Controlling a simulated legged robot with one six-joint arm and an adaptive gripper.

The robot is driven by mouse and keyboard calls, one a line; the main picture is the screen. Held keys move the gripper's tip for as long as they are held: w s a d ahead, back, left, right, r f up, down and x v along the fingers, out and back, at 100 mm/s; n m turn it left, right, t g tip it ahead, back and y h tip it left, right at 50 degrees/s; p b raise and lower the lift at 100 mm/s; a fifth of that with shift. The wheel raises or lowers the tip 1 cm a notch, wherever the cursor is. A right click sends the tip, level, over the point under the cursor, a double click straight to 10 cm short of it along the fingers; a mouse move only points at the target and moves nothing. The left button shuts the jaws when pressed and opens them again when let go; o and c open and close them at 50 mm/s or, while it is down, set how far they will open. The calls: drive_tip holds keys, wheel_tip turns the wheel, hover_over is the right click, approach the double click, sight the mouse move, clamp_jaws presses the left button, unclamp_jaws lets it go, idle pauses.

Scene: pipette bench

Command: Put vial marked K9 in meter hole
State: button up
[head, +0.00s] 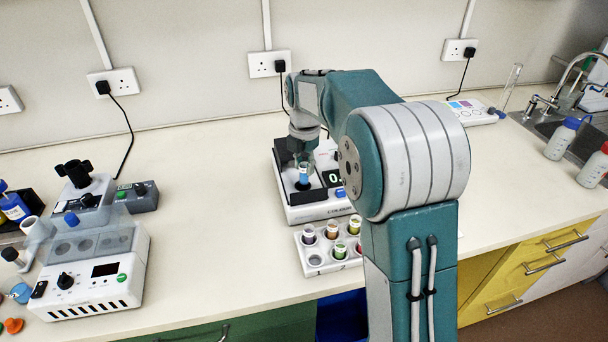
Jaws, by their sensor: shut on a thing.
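My gripper (303,161) is shut on a small vial with blue on it (303,174) and points down over the meter. The marking on the vial is too small to read, so I cannot tell if it says K9. The meter (312,211) is a white box with a black top section and a dark display. The vial is upright at the black section, its lower end at the meter hole (302,186). I cannot tell whether its tip is inside the hole or just above it. My arm hides the meter's right side.
A white rack (316,270) with several coloured vials stands right in front of the meter, partly behind my arm. A white heater-like device (95,275) stands at left. Bottles (562,140) and a sink (548,122) are at right. The bench left of the meter is clear.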

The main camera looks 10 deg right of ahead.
sight(303, 177)
drive_tip(key=shift+w+f, duration=0.2)
drive_tip(key=shift+f, duration=0.05)
drive_tip(key=f, duration=0.3)
drive_tip(key=shift+w+a+f, duration=0.15)
drive_tip(key=shift+w+f, duration=0.05)
drive_tip(key=shift+w, duration=0.05)
drive_tip(key=shift+f, duration=0.1)
drive_tip(key=shift+f, duration=0.1)
drive_tip(key=shift+f, duration=0.25)
drive_tip(key=o, duration=0.9)
drive_tip(key=shift+o, duration=0.2)
